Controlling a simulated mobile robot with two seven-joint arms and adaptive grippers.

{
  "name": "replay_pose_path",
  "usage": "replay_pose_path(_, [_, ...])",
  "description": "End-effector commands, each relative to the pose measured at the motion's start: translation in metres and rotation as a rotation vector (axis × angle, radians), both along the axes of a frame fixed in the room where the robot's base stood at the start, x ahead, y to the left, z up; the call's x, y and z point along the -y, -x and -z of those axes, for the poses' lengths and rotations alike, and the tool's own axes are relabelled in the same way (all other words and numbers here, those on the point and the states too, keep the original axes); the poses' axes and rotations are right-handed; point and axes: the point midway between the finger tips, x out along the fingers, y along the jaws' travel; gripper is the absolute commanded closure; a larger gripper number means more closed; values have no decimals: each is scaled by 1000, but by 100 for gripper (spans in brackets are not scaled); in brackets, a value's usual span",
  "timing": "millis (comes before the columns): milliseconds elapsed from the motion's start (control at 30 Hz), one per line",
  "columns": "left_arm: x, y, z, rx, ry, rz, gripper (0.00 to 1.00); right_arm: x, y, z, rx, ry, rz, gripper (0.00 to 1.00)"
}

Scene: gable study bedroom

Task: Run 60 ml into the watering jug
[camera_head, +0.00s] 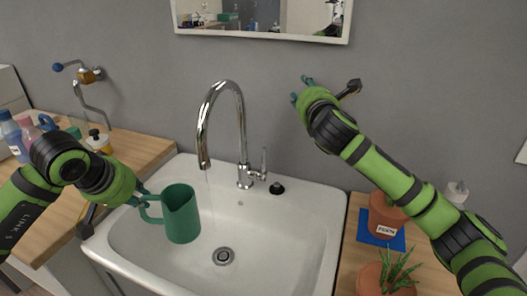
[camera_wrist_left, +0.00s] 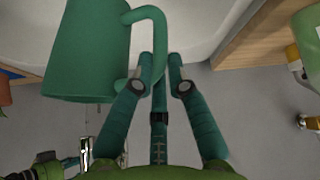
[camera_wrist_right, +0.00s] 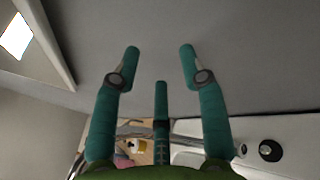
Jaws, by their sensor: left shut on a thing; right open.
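The green watering jug (camera_head: 181,214) hangs upright over the left part of the white sink. My left gripper (camera_head: 141,196) is shut on its handle; the left wrist view shows the jug (camera_wrist_left: 88,50) and the fingers (camera_wrist_left: 167,62) at the handle. The chrome tap (camera_head: 240,120) arches above, its spout end up and slightly right of the jug. A faint thin line, perhaps water, hangs below the spout; I cannot tell whether it enters the jug. The tap's lever (camera_head: 264,161) stands at the right of its base. My right gripper (camera_head: 300,88) is open and empty, above and right of the lever.
The sink basin (camera_head: 270,250) is clear around its drain (camera_head: 223,256). A black knob (camera_head: 276,188) sits on the rim right of the tap. Bottles (camera_head: 12,135) and a brass wall tap (camera_head: 88,76) are at left. A mirror (camera_head: 262,18) hangs above.

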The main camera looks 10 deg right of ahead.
Motion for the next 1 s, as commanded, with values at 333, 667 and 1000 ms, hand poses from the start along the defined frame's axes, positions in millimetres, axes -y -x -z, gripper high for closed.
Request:
replay_pose_path(333, [0, 0, -1, 2, 0, 0, 100, -35, 70, 119, 106, 401, -346, 57])
replay_pose_path(667, [0, 0, -1, 2, 1, -1, 100, -61, 102, 162, 110, 519, -512, 57])
replay_pose_path(1000, [0, 0, -1, 2, 0, 0, 100, -85, 46, 160, 112, 518, -512, 57])
